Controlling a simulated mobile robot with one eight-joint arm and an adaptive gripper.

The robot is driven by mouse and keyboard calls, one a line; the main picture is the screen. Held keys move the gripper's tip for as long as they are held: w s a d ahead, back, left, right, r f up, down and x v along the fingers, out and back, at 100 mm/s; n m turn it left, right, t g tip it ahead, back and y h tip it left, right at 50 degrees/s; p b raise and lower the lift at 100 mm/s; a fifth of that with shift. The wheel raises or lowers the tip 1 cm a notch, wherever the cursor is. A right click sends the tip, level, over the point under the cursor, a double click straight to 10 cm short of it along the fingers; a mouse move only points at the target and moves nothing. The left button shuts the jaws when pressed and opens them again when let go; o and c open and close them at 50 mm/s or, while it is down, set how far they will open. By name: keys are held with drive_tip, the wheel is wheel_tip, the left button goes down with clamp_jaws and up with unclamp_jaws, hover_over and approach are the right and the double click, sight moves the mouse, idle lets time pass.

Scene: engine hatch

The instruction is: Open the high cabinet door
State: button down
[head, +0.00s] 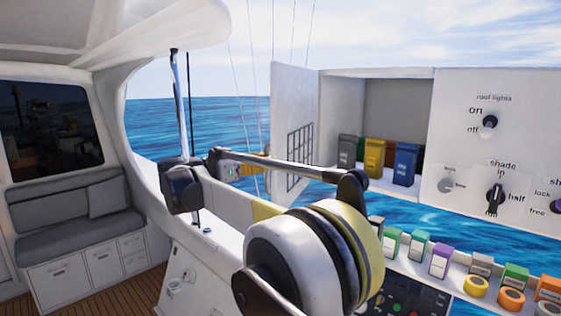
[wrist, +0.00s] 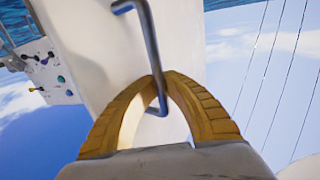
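The high cabinet (head: 380,72) has its white door (head: 292,95) swung open to the left, with a dark grid on its inner face. In the wrist view the door's outer face (wrist: 85,40) carries a grey bar handle (wrist: 152,40). My gripper's yellow fingers (wrist: 165,78) converge around this handle near its end and appear shut on it. In the head view my gripper (head: 262,160) is beside the door's outer side, and the door hides the handle there.
Grey (head: 347,150), yellow (head: 374,157) and blue (head: 405,164) bins stand inside the cabinet. A switch panel (head: 490,150) lies to its right. Several coloured blocks line a lower shelf (head: 455,265). A grey sofa (head: 75,232) is at the left. My arm crosses the middle.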

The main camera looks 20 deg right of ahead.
drive_tip(key=shift+w+a+f, duration=0.1)
drive_tip(key=shift+w+a, duration=0.5)
drive_tip(key=c, duration=1.5)
unclamp_jaws()
drive_tip(key=shift+a, duration=0.2)
drive_tip(key=shift+o, duration=0.2)
drive_tip(key=v, duration=1.2)
drive_tip(key=shift+a, duration=0.2)
